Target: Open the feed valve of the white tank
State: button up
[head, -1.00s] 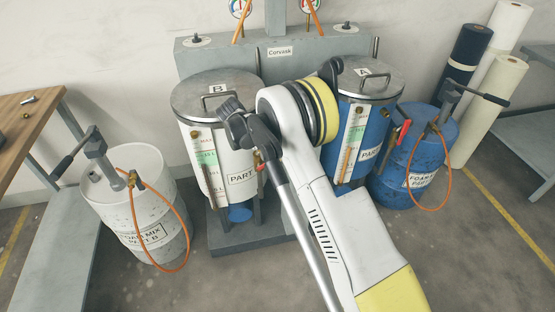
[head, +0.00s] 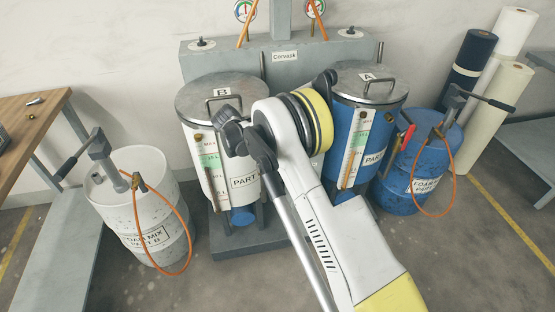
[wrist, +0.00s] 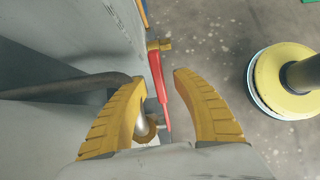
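The white tank (head: 216,140), marked B, stands left of centre in the head view, with a metal lid and a level gauge. My arm crosses in front of its right side and hides its feed valve there. In the wrist view my gripper (wrist: 156,76) has two yellow fingers spread apart. A red lever (wrist: 158,78) runs between the fingertips, nearer the middle of the gap, from a brass fitting (wrist: 159,45). A second brass part (wrist: 151,128) shows deeper between the fingers. I cannot tell whether any finger touches the lever.
A blue tank (head: 345,122), marked A, stands right of my arm. A white drum (head: 150,215) and a blue drum (head: 398,190) with pumps and orange hoses flank the tanks. In the wrist view a dark rod (wrist: 60,88) reaches the left finger. Floor is open in front.

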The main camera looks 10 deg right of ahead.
jog(key=v, duration=1.2)
